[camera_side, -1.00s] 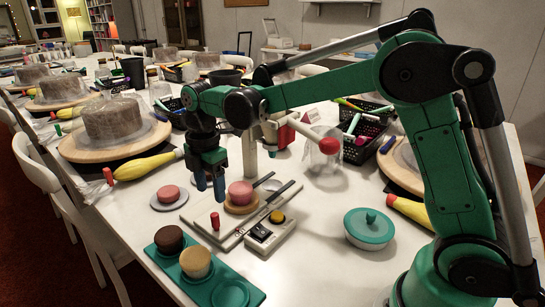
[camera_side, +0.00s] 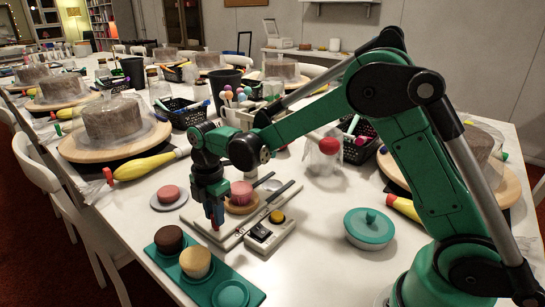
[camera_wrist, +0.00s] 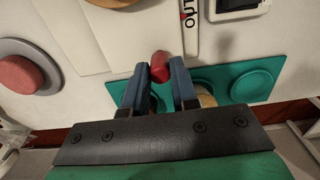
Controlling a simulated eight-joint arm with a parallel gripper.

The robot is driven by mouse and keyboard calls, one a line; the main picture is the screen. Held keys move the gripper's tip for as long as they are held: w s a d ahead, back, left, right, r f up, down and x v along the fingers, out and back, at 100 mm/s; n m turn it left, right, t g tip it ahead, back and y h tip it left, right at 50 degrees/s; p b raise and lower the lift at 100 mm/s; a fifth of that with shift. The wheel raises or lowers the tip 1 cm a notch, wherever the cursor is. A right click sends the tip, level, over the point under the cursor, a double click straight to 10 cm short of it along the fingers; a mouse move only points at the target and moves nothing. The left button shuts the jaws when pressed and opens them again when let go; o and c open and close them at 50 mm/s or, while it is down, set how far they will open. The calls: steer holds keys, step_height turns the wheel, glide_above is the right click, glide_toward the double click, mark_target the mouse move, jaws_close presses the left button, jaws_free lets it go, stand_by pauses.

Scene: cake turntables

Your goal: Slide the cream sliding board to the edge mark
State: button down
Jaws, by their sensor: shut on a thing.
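The cream sliding board (camera_side: 198,214) lies on the white table with a red knob standing near its front end. In the wrist view the board (camera_wrist: 80,38) is a pale flat panel, and the red knob (camera_wrist: 160,66) is between the fingertips. My gripper (camera_side: 214,218) is down over the knob and shut on it; its blue fingers (camera_wrist: 163,80) flank the knob in the wrist view. Black lettering (camera_wrist: 188,18) shows on a pale strip beside the board. I cannot make out the edge mark.
A teal tray (camera_side: 231,293) with dark and tan round pieces lies close in front. A control box (camera_side: 268,233) with a yellow button is to the right. A lidded teal bowl (camera_side: 369,228) stands farther right.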

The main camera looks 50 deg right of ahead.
mark_target(247, 188)
steer(key=shift+d, duration=0.1)
steer(key=shift+d, duration=4.75)
steer(key=c, duration=0.7)
jaws_free()
steer(key=shift+r, duration=0.15)
steer(key=shift+d+r, duration=0.1)
steer(key=shift+r, duration=3.35)
